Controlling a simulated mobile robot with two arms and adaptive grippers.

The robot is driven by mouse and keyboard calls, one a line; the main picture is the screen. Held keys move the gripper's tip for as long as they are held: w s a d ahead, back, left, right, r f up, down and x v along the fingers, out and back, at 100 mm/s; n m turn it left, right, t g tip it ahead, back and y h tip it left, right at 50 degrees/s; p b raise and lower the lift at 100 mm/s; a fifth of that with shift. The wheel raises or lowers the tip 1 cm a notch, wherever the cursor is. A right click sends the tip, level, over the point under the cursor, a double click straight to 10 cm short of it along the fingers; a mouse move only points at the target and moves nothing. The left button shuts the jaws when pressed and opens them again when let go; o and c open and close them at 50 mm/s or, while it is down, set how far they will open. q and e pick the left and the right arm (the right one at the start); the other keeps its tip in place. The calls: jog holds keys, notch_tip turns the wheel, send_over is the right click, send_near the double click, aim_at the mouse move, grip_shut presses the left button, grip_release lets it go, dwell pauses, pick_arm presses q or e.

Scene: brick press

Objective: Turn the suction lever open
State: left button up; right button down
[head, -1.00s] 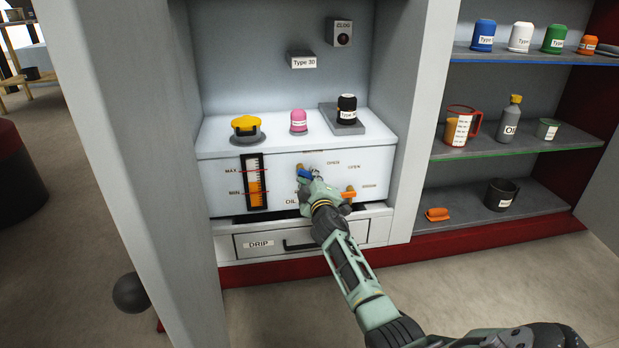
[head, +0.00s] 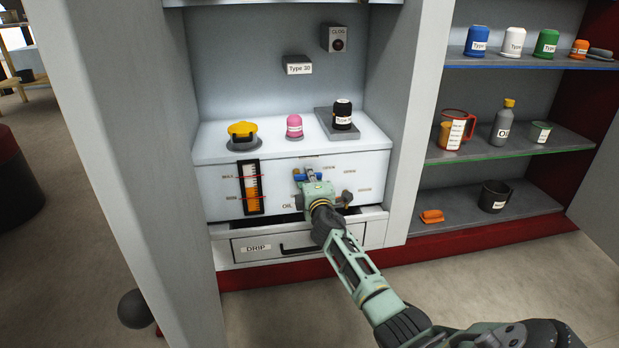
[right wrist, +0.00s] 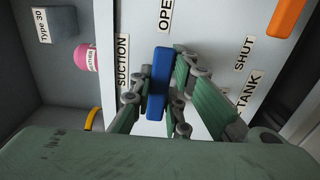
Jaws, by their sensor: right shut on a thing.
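The blue suction lever (right wrist: 158,85) is on the white front panel of the machine (head: 225,190), beside the SUCTION label (right wrist: 122,60). In the right wrist view it lies lengthwise toward the OPEN label (right wrist: 165,15); the SHUT label (right wrist: 244,53) is off to its right. In the head view the blue lever (head: 301,177) looks about level, partly hidden by my gripper. My right gripper (head: 311,178) is shut on it, with a finger on each side in the right wrist view (right wrist: 160,90). My left gripper is not in view.
An orange handle (right wrist: 287,18) is close by on the panel. A drip drawer (head: 255,247) is below, slightly open at its top. A yellow-capped filler (head: 242,131), a pink cylinder (head: 294,126) and a black one (head: 342,114) stand on top. Cabinet walls flank the machine.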

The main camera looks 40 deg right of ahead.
jog(key=shift+d+r, duration=0.15)
jog(key=c, duration=1.9)
grip_release()
jog(key=shift+o, duration=1.1)
jog(key=v, duration=1.2)
